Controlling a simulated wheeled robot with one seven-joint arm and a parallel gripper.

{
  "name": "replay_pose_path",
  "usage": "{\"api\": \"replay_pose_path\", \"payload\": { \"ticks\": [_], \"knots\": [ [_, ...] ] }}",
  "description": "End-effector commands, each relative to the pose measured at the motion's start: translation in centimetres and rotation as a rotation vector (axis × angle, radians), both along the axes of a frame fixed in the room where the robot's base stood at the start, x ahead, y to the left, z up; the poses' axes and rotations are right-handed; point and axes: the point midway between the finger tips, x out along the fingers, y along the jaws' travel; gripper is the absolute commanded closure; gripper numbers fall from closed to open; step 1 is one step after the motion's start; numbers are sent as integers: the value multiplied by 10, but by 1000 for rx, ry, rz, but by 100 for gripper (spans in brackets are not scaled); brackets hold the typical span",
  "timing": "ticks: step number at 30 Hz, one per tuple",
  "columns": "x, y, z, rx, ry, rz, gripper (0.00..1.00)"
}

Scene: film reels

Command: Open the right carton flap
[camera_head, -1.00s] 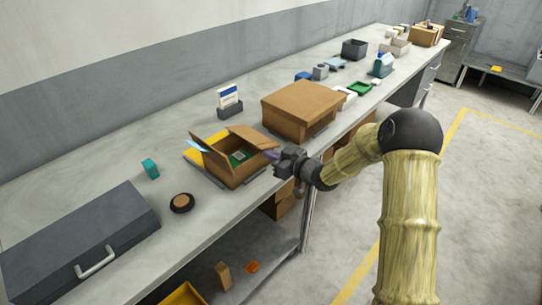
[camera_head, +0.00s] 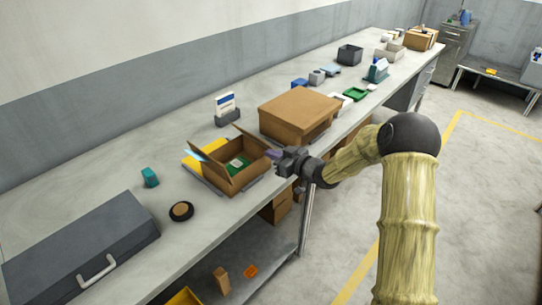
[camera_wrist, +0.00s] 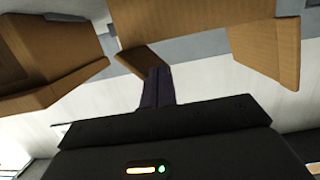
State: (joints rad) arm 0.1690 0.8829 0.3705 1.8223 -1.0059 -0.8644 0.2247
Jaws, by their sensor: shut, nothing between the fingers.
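The open brown carton (camera_head: 232,181) stands on the workbench, with a green item (camera_head: 238,162) inside. Its left flap (camera_head: 208,163) leans outward. Its right flap (camera_head: 253,143) stands up at a steep tilt along the right side. My gripper (camera_head: 273,155) is at the right edge of the carton, close to that flap; contact cannot be told. In the wrist view, the dark purple fingers (camera_wrist: 157,88) are shut and empty, near a small cardboard piece (camera_wrist: 138,58). Larger cardboard panels (camera_wrist: 265,50) show around them.
A closed larger brown box (camera_head: 297,108) stands just behind the carton. A yellow sheet (camera_head: 197,160), a white-and-blue card in a holder (camera_head: 227,109), a teal block (camera_head: 150,177), a round dark item (camera_head: 181,211) and a grey case (camera_head: 80,245) are on the bench. The aisle right is clear.

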Motion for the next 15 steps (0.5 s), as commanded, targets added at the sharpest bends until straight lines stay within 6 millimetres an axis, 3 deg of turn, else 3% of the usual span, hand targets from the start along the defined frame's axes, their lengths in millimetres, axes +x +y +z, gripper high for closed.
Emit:
{"api": "replay_pose_path", "payload": {
  "ticks": [15],
  "knots": [
    [7, -7, 7, -1, -1, -3, 100]
  ]
}}
